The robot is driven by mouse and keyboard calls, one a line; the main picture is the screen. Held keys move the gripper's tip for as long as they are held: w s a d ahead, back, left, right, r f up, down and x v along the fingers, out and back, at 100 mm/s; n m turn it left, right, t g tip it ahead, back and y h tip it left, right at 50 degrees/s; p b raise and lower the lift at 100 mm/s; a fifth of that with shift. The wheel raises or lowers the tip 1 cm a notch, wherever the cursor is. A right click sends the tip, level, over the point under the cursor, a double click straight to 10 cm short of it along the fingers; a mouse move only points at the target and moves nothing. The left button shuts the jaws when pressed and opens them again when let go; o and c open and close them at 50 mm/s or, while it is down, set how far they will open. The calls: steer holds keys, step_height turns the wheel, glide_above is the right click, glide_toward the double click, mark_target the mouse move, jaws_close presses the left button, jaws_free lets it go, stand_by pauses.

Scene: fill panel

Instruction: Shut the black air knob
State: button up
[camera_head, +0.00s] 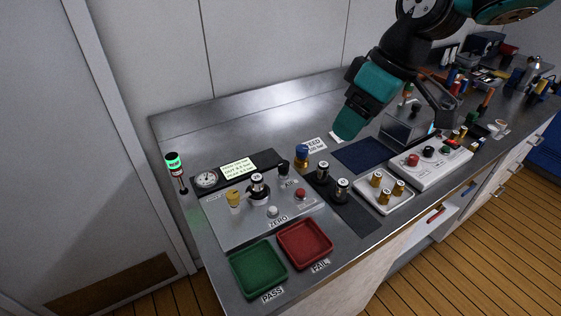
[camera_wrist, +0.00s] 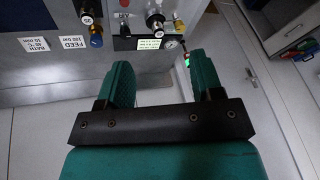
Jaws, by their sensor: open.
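The black air knob (camera_head: 284,168) stands at the back edge of the grey fill panel (camera_head: 237,226), behind the AIR label. It is too small to tell its handle's angle. My gripper (camera_head: 349,125) is up in the air to the right of the knob and apart from it, above the bench. In the wrist view the two teal fingers of my gripper (camera_wrist: 162,78) are spread with nothing between them. The panel edge shows beyond them at the top, where a small dark knob (camera_wrist: 125,30) appears to be the air knob.
A yellow knob (camera_head: 234,197), a red button (camera_head: 300,194) and a gauge (camera_head: 206,180) are near the air knob. A blue-topped brass part (camera_head: 302,154) stands just right. Green (camera_head: 258,268) and red (camera_head: 305,243) trays lie in front. The bench behind is clear.

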steer(key=w+a+f+n, duration=0.2)
steer(key=w+a+f, duration=0.15)
steer(key=w, duration=0.65)
steer(key=n, duration=0.2)
glide_toward(284, 163)
steer(key=p+x, duration=0.5)
steer(key=x, duration=0.4)
steer(key=shift+a+f, duration=0.1)
steer(key=shift+f, duration=0.3)
steer(key=c, duration=0.9)
